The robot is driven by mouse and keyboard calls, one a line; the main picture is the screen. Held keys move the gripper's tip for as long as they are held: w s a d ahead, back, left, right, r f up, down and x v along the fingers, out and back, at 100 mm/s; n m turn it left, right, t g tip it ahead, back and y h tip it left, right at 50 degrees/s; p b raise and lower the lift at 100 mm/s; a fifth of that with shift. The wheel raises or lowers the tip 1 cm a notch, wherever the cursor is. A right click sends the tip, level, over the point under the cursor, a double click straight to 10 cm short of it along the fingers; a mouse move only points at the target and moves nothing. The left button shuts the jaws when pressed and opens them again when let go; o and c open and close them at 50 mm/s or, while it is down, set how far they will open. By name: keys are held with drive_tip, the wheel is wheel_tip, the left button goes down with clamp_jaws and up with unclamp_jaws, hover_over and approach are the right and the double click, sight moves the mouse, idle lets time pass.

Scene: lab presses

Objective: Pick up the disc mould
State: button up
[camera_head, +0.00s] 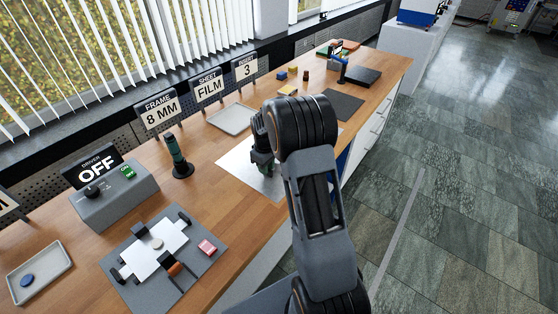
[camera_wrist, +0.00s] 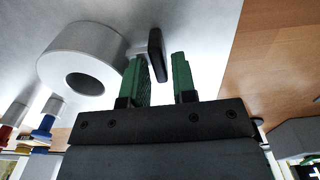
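A thick pale metal ring with a round hole, which looks like the disc mould (camera_wrist: 60,62), is at the upper left of the wrist view. In the head view my gripper (camera_head: 262,162) is low over a pale metal sheet (camera_head: 238,168) on the bench, and my arm hides the ring.
Left on the bench (camera_head: 215,215) are a control box reading OFF (camera_head: 115,195), a grey fixture board (camera_head: 140,295) and a tray with a blue disc (camera_head: 27,280). A dark green upright tool (camera_head: 178,155) stands nearby. An empty tray (camera_head: 232,118) and dark mat (camera_head: 343,106) lie farther back.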

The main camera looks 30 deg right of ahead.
drive_tip(key=shift+c, duration=0.4)
clamp_jaws()
drive_tip(key=shift+r, duration=0.1)
drive_tip(key=shift+w+r, duration=0.1)
drive_tip(key=shift+r, duration=0.4)
wheel_tip(320, 180, up, 2)
drive_tip(key=shift+r+b, duration=0.1)
drive_tip(key=shift+b, duration=0.4)
drive_tip(key=s+r+b, duration=0.1)
drive_tip(key=s+r, duration=0.4)
drive_tip(key=s, duration=0.2)
drive_tip(key=s+a+r+b, duration=0.1)
drive_tip(key=s+r, duration=0.3)
drive_tip(key=s, duration=0.3)
drive_tip(key=shift+a+r, duration=0.2)
drive_tip(key=shift+r, duration=0.15)
